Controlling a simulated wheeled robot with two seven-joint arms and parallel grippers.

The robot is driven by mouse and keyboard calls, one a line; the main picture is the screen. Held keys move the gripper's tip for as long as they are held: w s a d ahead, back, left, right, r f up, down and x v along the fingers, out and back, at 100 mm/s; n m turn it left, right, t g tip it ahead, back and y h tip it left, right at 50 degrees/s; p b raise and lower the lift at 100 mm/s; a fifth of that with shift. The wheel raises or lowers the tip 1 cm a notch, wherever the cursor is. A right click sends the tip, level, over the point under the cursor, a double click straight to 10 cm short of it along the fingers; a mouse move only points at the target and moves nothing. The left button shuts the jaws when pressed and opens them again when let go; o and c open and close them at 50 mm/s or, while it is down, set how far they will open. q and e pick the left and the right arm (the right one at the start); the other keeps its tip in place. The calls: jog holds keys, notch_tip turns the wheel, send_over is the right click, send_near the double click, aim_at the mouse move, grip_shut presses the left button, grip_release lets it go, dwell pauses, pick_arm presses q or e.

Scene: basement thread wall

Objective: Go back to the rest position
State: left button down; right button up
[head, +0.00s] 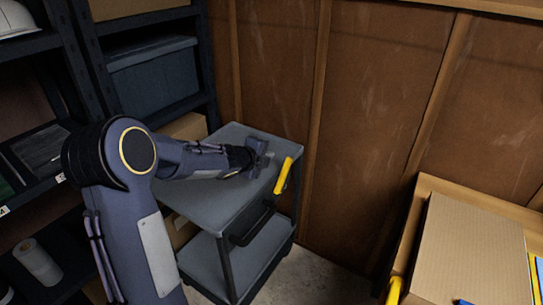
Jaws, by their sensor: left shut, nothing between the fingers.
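My left arm comes in from the left and reaches over a grey two-tier cart. My left gripper (260,156) is over the far part of the cart's top shelf (206,203), with its fingers shut and nothing held. Whether it touches the shelf, I cannot tell. A yellow handle (283,175) sits at the cart's right edge, close beside the gripper and apart from it. My right gripper is not in view.
Dark shelving with a grey lidded bin (153,77) stands at the back left. A wood-framed brown wall (375,110) is behind the cart. A cardboard box (472,250) lies on a wooden surface at the lower right. Some floor (318,277) shows between.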

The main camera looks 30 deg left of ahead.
pick_arm(q)
jog(key=shift+s+r, duration=0.15)
dwell(0.4)
jog(key=s+d+r+n+g+y+p, duration=0.1)
jog(key=s+r+n+p, duration=0.1)
jog(key=s+r+n, duration=0.5)
jog(key=s+d+r+n+g+y+p, duration=0.15)
jog(key=s+n, duration=0.35)
jog(key=s, duration=0.5)
jog(key=s+d+f+n+g+h+p, duration=0.1)
jog(key=s+d+n, duration=0.3)
jog(key=s, duration=0.6)
jog(key=s+d+n+g+h+p, duration=0.1)
jog(key=s+d+n+g+h, duration=0.2)
jog(key=s+d, duration=0.5)
jog(key=shift+s+d+f+n+h, duration=0.4)
jog(key=shift+s+n+h, duration=0.25)
jog(key=shift+s+n, duration=0.35)
jog(key=shift+s+a, duration=0.1)
jog(key=shift+s, duration=0.1)
